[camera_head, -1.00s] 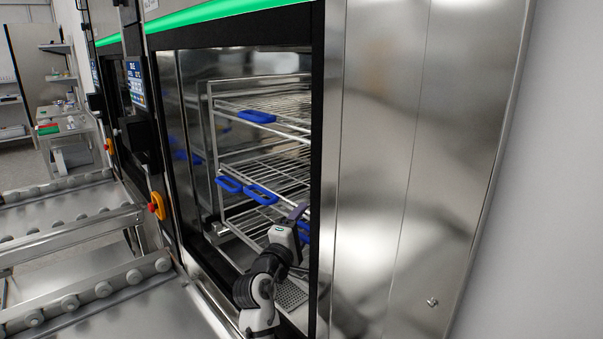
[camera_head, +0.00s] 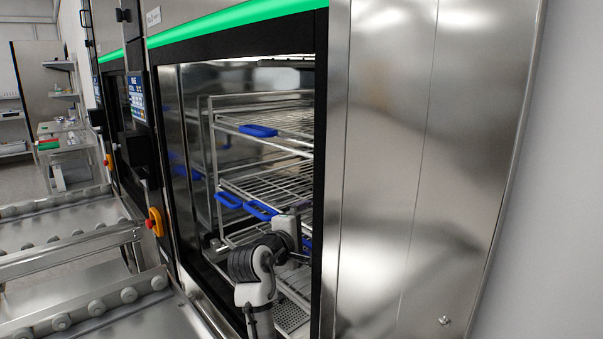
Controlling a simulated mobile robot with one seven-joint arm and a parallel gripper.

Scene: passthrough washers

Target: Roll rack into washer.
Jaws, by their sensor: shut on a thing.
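The wire rack (camera_head: 272,184) stands inside the open washer chamber (camera_head: 318,150), with several wire shelves and blue handles (camera_head: 259,131). My gripper (camera_head: 303,244) is inside the washer opening at the rack's lower front, near its right side. It is shut on the rack; the exact gripping point and fingertips are mostly hidden behind my wrist and arm. A blue part shows just beside the gripper. My arm also covers part of the lower shelves.
The washer's black frame and steel side panel (camera_head: 400,170) bound the opening on the right. A red and yellow emergency stop (camera_head: 155,222) is on the left post. Roller tables (camera_head: 95,305) stand at left. A cart (camera_head: 66,150) stands far back.

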